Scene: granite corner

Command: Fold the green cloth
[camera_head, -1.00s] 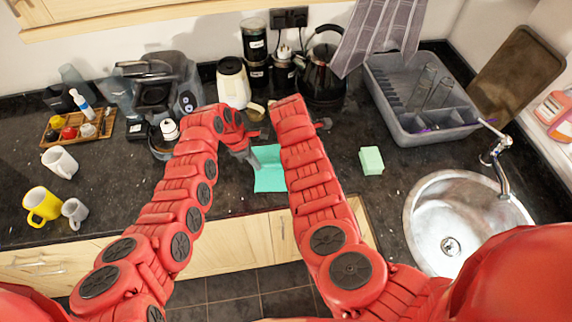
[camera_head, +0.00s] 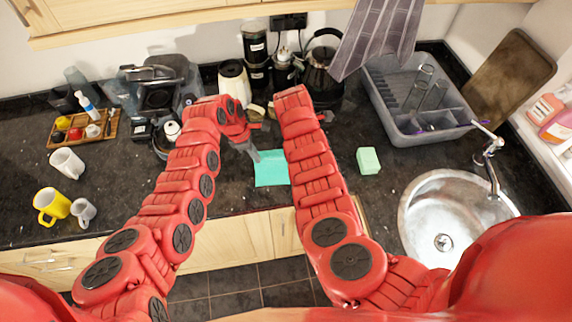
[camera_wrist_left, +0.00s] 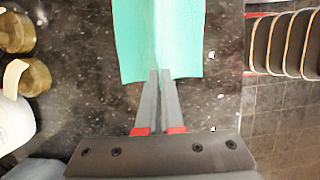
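The green cloth (camera_head: 272,170) lies on the dark counter between my two arms. It also shows in the left wrist view (camera_wrist_left: 185,40), with a crease running from its near edge up its middle. My left gripper (camera_head: 256,158) is at the cloth's left edge. In the left wrist view its two fingers (camera_wrist_left: 159,73) are almost together, with their tips at the crease, and look closed on the cloth's edge. My right arm stands just right of the cloth; its gripper is hidden behind the arm.
A green sponge (camera_head: 368,160) lies right of my right arm, before the sink (camera_head: 440,205) and grey dish rack (camera_head: 425,125). A kettle (camera_head: 322,75) and canisters stand behind. Mugs (camera_head: 52,206) stand at the left. The counter's front edge is close to the cloth.

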